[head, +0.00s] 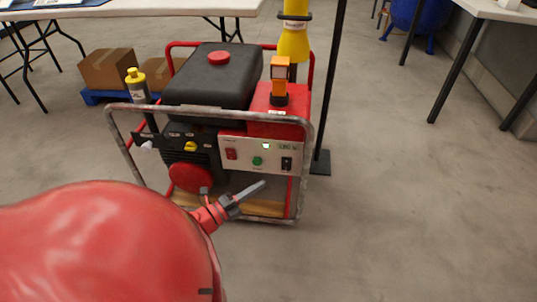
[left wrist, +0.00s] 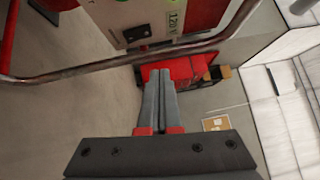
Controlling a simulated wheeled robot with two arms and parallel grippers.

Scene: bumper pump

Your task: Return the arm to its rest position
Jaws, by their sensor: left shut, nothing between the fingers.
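My left arm is red and comes in from the lower left in the head view. My left gripper (head: 247,192) is in front of the lower part of a red and black generator (head: 213,75). Its grey fingers are shut together with nothing between them. The generator's control panel (head: 260,154) shows a red switch, a green button, a lit green indicator and a display. My right gripper does not show.
A grey tubular frame (head: 305,165) surrounds the generator's front. A black post (head: 331,100) on a flat base stands just right of it. Tables (head: 130,8) stand at the back left and right, with cardboard boxes (head: 108,69) at left.

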